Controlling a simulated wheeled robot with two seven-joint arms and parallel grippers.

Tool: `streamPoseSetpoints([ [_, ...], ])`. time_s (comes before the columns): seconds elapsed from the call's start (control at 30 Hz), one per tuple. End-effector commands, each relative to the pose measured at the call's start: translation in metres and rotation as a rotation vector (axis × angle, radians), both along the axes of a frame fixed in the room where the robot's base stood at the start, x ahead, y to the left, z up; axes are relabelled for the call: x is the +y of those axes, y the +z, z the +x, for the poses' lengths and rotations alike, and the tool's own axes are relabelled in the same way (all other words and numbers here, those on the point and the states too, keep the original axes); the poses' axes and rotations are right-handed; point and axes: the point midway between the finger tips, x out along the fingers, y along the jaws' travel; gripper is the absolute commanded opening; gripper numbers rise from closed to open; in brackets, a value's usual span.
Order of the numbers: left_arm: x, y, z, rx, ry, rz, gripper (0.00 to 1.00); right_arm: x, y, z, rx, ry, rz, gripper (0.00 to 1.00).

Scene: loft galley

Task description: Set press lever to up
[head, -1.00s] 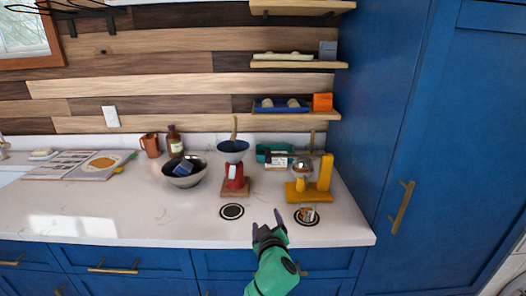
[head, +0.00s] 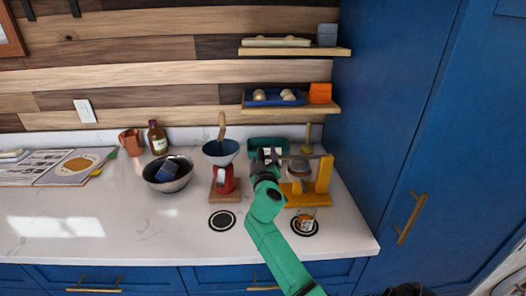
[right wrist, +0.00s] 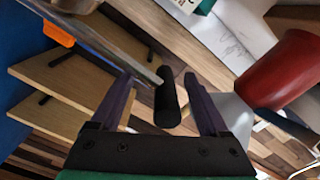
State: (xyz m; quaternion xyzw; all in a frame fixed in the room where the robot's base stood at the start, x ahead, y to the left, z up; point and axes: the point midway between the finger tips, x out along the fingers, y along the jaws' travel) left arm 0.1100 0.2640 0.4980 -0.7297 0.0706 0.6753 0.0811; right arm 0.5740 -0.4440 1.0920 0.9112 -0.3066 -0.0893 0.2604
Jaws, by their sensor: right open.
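The yellow press (head: 322,180) stands on the counter's right part. Its lever has a black grip, which shows in the right wrist view (right wrist: 167,98); the grip reaches left from the press. My right gripper (head: 267,156) is at the grip in the head view and partly hides it. In the right wrist view my right gripper (right wrist: 160,85) is open, with the black grip between its two purple fingers. The lever's exact angle is hard to tell. My left gripper is not in view.
A red grinder (head: 223,180) with a blue funnel stands just left of my right gripper. A teal tray (head: 258,145) is behind, a small cup (head: 305,224) in front of the press. Shelves (head: 290,107) hang above. A bowl (head: 158,180) sits further left.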

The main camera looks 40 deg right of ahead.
Motion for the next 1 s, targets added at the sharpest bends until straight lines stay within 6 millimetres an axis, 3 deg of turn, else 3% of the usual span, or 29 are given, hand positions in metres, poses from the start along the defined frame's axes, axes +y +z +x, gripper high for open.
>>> streamPoseSetpoints([
  [0.13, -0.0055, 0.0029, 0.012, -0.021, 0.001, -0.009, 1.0, -0.0096, 0.0001, 0.0123, 0.0, 0.0, 0.0, 0.78],
  [0.37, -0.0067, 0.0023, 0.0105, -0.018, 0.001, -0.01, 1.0, -0.0107, -0.0013, 0.0138, 0.0, 0.0, 0.002, 0.78],
  [0.4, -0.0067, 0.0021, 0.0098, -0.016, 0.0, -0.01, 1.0, -0.0106, -0.0013, 0.0137, 0.0, 0.0, 0.002, 0.71],
  [0.6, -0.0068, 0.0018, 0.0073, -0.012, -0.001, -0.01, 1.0, -0.0105, -0.0013, 0.0135, 0.001, 0.0, 0.002, 0.0],
  [1.0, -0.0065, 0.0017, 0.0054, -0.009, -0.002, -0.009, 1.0, -0.0103, -0.0014, 0.0134, 0.0, 0.001, 0.004, 0.0],
])
